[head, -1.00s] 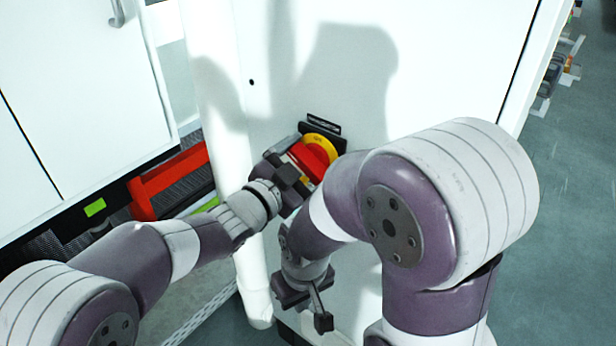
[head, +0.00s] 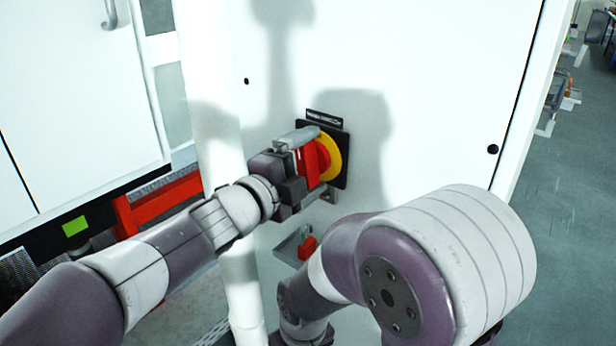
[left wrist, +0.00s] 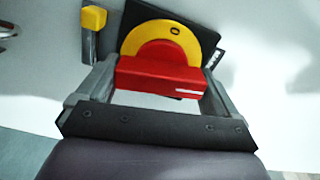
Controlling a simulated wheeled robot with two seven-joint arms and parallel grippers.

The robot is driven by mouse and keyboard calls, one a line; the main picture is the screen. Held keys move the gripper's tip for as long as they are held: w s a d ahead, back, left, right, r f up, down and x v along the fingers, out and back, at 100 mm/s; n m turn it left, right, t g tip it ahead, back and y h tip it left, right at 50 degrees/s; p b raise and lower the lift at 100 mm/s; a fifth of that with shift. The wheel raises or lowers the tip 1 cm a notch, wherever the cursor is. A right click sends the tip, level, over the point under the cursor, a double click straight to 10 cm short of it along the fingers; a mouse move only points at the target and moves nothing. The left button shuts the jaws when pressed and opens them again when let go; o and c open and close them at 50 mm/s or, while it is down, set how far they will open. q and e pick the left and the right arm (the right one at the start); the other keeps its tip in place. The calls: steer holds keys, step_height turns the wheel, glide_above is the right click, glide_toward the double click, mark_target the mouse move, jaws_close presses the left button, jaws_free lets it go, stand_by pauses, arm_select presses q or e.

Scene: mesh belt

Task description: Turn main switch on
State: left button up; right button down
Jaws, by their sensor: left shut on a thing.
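The main switch is a red handle (head: 311,160) on a yellow disc (head: 334,158) with a black backing plate (head: 340,133), on the white cabinet's front. My left gripper (head: 310,167) is shut on the red handle, one finger above it and one below. In the left wrist view, the red handle (left wrist: 160,77) lies crosswise between the fingers of my left gripper (left wrist: 160,88), below the yellow half-disc (left wrist: 158,42). The far side of the disc is hidden there. My right arm is low in front of the cabinet; its gripper is out of the picture.
A small red part (head: 307,247) on a metal bracket sits below the switch. A yellow block (left wrist: 94,18) on a metal bar shows in the left wrist view. A white vertical pipe (head: 215,120) stands left of the switch. Floor is open at the right.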

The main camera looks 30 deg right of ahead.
arm_select(q)
steer(key=shift+f+m+b, duration=0.15)
steer(key=shift+m+b, duration=0.5)
steer(key=shift+m, duration=0.25)
steer(key=o, duration=0.7)
steer(key=shift+a, duration=0.1)
steer(key=v, duration=1.2)
steer(key=shift+s+a+b, duration=0.1)
steer(key=shift+a+b, duration=0.1)
steer(key=shift+b, duration=0.15)
